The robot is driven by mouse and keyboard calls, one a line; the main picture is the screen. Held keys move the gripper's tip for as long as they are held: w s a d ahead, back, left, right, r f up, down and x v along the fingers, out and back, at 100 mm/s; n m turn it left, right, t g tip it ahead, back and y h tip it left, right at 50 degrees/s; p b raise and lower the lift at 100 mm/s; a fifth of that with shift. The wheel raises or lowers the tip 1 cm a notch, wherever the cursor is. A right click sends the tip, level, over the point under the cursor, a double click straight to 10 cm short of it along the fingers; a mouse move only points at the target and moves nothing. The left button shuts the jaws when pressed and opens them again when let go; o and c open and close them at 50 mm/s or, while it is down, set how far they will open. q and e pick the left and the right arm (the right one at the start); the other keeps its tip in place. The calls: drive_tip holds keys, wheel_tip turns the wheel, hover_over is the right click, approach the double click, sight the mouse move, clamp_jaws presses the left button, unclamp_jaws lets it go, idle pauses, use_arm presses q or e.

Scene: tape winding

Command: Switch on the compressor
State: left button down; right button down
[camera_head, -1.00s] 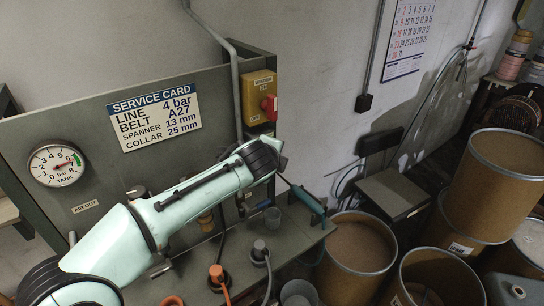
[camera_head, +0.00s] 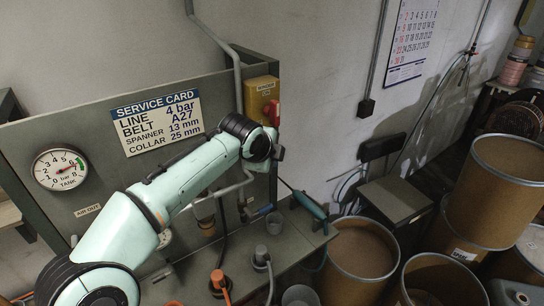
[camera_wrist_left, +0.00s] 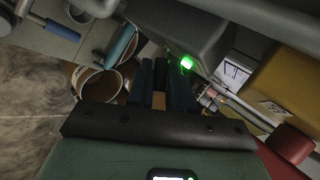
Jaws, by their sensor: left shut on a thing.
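The yellow switch box (camera_head: 260,91) is on the right end of the grey panel, with a red knob (camera_head: 273,112) on it. In the left wrist view the yellow box (camera_wrist_left: 285,85) and the red knob (camera_wrist_left: 290,143) are at the right edge. My left gripper (camera_head: 278,153) is just below the knob, mostly hidden by my wrist. In the left wrist view its fingers (camera_wrist_left: 163,82) are close together on a dark thing I cannot make out, off to the side of the knob. My right gripper is not in view.
A tank gauge (camera_head: 60,169) and a service card (camera_head: 157,122) are on the panel. A teal-handled tool (camera_head: 309,205), a cup (camera_head: 273,221) and plugs stand on the bench below. Several drums (camera_head: 358,262) crowd the right. A green light (camera_wrist_left: 187,63) glows near my fingers.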

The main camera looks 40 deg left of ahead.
use_arm(q)
drive_tip(key=c, duration=1.4)
unclamp_jaws()
drive_tip(key=shift+r, duration=0.1)
drive_tip(key=shift+v, duration=6.7)
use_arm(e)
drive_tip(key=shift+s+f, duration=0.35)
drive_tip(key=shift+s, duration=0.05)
